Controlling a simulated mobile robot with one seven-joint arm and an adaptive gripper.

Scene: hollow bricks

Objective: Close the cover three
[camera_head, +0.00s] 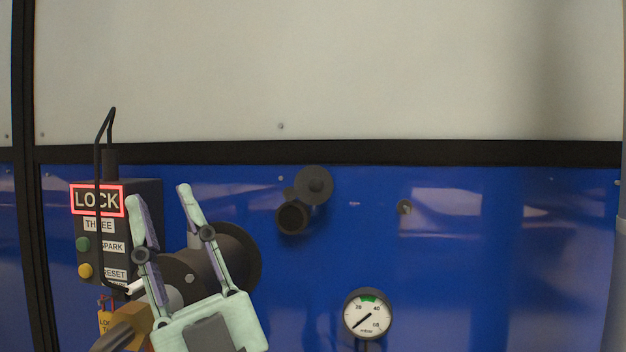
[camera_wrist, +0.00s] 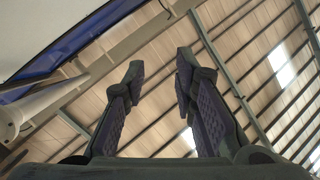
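A dark control box (camera_head: 140,190) on the left carries a red-framed LOCK sign (camera_head: 97,201) and a THREE label (camera_head: 98,225). A dark round cylinder with a wide flange (camera_head: 247,255) sits right of the box, partly hidden behind my gripper. A small dark round cap (camera_head: 314,185) stands beside and above an uncovered dark port (camera_head: 292,218) on the blue panel. I cannot tell which part is cover three. My gripper (camera_head: 160,194) points up in front of the box and cylinder, fingers apart and empty. The wrist view shows the spread fingers (camera_wrist: 160,66) with nothing between them.
A pressure gauge (camera_head: 368,314) sits low on the blue panel (camera_head: 500,260). A black cable (camera_head: 98,150) loops above the box. Green (camera_head: 83,244) and yellow (camera_head: 85,271) buttons are on its face. The wrist view faces the roof (camera_wrist: 240,50). Space right of my gripper looks open.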

